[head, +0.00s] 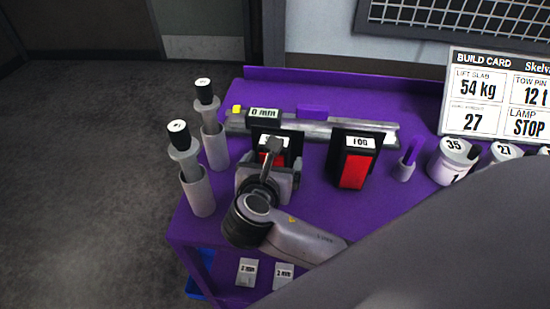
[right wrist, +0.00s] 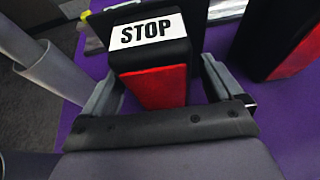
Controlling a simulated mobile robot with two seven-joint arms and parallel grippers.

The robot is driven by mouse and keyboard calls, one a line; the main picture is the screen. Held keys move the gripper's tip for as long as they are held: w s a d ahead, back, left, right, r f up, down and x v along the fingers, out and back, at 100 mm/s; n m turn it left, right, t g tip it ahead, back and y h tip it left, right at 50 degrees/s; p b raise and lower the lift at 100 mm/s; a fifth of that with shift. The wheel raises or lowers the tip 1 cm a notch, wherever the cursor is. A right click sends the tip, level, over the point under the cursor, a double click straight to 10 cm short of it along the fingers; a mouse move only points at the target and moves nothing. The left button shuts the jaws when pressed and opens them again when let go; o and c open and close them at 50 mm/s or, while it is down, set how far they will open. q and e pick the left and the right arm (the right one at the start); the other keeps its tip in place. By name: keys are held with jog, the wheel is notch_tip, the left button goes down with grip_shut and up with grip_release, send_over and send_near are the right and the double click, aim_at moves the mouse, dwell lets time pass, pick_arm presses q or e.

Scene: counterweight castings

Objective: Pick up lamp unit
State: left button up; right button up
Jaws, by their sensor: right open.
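A lamp unit (right wrist: 152,55), a black block with a red face and a white label reading STOP, stands upright in the right wrist view. In the head view the same lamp unit (head: 283,141) is mostly hidden behind my right gripper (head: 268,182). My right gripper (right wrist: 160,85) is open, with one finger on each side of the block's red lower part. Gaps seem to show between fingers and block; contact cannot be told. Another black and red lamp unit (head: 354,160), labelled 100, stands to the right. My left gripper is not in view.
A grey rail (head: 345,130) with a 0 mm block (head: 264,115) runs behind the lamp units on the purple table (head: 315,205). Two grey posts with black tops (head: 203,190) (head: 215,150) stand left. White numbered pots (head: 450,165) and a build card (head: 500,95) are at right.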

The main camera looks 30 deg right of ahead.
jog(key=shift+w+d, duration=0.1)
jog(key=c, duration=1.3)
jog(key=shift+c, duration=0.2)
jog(key=shift+r, duration=0.15)
notch_tip(320, 180, up, 20)
